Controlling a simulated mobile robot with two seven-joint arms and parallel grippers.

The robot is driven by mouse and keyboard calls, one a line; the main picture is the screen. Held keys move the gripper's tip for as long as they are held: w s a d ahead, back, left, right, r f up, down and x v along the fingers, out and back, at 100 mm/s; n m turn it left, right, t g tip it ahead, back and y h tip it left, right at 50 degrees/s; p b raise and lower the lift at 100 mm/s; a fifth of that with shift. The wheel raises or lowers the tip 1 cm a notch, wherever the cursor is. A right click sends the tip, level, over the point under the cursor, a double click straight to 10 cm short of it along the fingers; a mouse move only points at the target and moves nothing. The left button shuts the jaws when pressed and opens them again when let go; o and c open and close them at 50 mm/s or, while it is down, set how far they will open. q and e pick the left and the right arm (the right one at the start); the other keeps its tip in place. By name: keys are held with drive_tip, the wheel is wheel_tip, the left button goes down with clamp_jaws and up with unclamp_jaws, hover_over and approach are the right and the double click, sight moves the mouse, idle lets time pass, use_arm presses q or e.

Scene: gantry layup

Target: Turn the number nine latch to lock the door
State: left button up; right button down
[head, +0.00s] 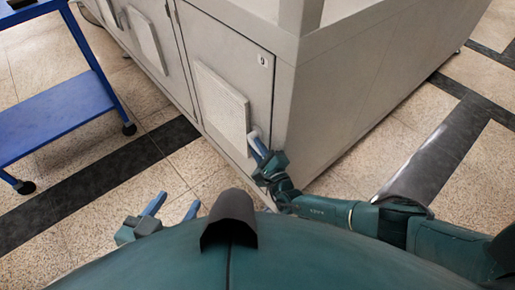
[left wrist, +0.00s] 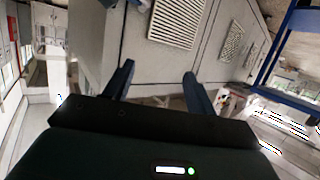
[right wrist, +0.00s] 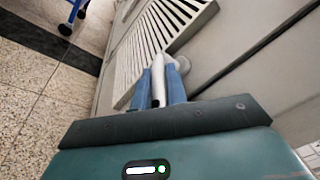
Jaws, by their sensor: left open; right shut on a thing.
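The cabinet door (head: 237,75) carries a small number label (head: 263,59) that looks like a nine. Its louvred vent panel (head: 220,105) also shows in the right wrist view (right wrist: 150,45). The latch (head: 253,134) is at the door's lower right, beside the vent. In the right wrist view, its pale handle (right wrist: 158,75) lies between the fingers and its round base is just beyond. My right gripper (head: 257,143) is shut on the latch handle and hides part of it. My left gripper (head: 174,204) is open and empty, low and away from the door; its spread fingers show in the left wrist view (left wrist: 158,72).
A blue cart (head: 55,118) on casters stands at the left. Another vented door (head: 145,38) is further left along the cabinet (head: 335,85). The tiled floor (head: 110,190) between cart and cabinet is clear.

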drive_tip(key=f+t+b, duration=0.1)
drive_tip(key=b, duration=0.2)
drive_tip(key=shift+w, duration=0.1)
drive_tip(key=shift+f+y+b, duration=0.2)
drive_tip(key=shift+y+b, duration=0.1)
drive_tip(key=shift+b, duration=0.7)
use_arm(q)
drive_tip(key=w+d+f+m+t+h+b, duration=0.25)
drive_tip(key=d+f+t+h+b, duration=0.2)
drive_tip(key=b, duration=0.75)
wheel_tip(320, 180, up, 6)
drive_tip(key=m+t+h+b, duration=0.2)
drive_tip(key=m+h+b, duration=0.2)
drive_tip(key=h, duration=0.1)
drive_tip(key=shift+w+a+r+m, duration=0.2)
drive_tip(key=shift+w+r+m, duration=0.05)
drive_tip(key=shift+m, duration=0.1)
use_arm(e)
drive_tip(key=shift+w+a+f+m+t+y, duration=0.15)
drive_tip(key=shift+m+t, duration=0.3)
drive_tip(key=shift+t, duration=0.5)
drive_tip(key=shift+w+a+f+m+t+y, duration=0.15)
drive_tip(key=shift+m+t, duration=0.25)
drive_tip(key=shift+t, duration=0.6)
drive_tip(key=shift+w+m+t+y, duration=0.15)
drive_tip(key=shift+m+t, duration=0.3)
drive_tip(key=shift+t, duration=0.5)
